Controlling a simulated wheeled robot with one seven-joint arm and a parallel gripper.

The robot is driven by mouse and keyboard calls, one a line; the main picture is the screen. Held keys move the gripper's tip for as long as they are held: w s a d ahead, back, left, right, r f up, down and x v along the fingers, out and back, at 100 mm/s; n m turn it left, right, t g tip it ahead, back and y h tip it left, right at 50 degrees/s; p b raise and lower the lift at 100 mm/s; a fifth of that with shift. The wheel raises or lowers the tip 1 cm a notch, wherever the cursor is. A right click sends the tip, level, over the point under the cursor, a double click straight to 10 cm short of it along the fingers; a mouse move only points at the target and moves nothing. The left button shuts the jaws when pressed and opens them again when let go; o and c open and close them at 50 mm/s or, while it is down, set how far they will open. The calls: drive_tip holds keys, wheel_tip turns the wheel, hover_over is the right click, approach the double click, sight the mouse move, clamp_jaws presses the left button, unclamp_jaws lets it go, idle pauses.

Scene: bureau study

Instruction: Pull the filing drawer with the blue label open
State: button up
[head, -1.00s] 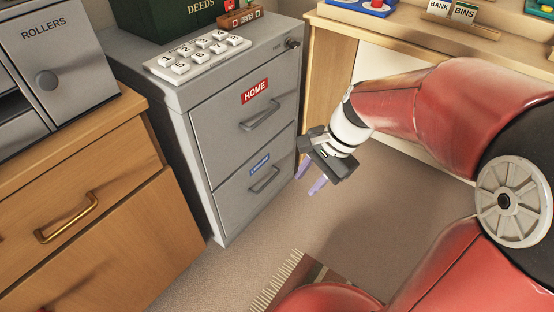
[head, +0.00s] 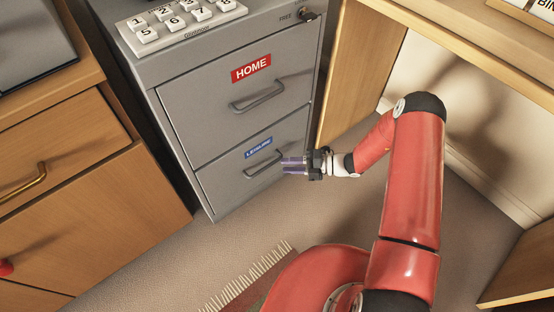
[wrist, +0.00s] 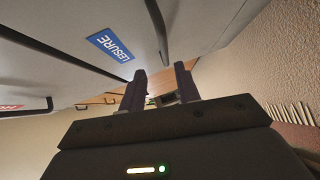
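The lower drawer (head: 225,185) of the grey filing cabinet carries a blue label (head: 258,148), which reads LEISURE in the wrist view (wrist: 110,46). This drawer is shut, flush with the cabinet front. Its dark bar handle (head: 263,165) sits below the label, and the bar also shows in the wrist view (wrist: 158,30). My gripper (head: 284,166) is open, with a gap between its two fingers, just right of the handle. In the wrist view the bar ends ahead of the gap between the fingertips (wrist: 160,78). I cannot tell whether they touch.
The upper drawer (head: 200,100) has a red HOME label and is shut. A lock (head: 307,15) marked FREE is at the cabinet's top right. A wooden cabinet (head: 110,220) stands left, a wooden desk (head: 362,75) right. A fringed rug (head: 245,285) lies on the otherwise open floor in front.

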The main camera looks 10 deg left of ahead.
sight(268, 166)
drive_tip(key=shift+m, duration=0.4)
drive_tip(key=a, duration=0.2)
drive_tip(key=a+f, duration=0.1)
drive_tip(key=a, duration=0.2)
drive_tip(key=a+f, duration=0.1)
drive_tip(key=a, duration=0.1)
drive_tip(key=shift+s+a, duration=0.2)
drive_tip(key=shift+a, duration=0.15)
clamp_jaws()
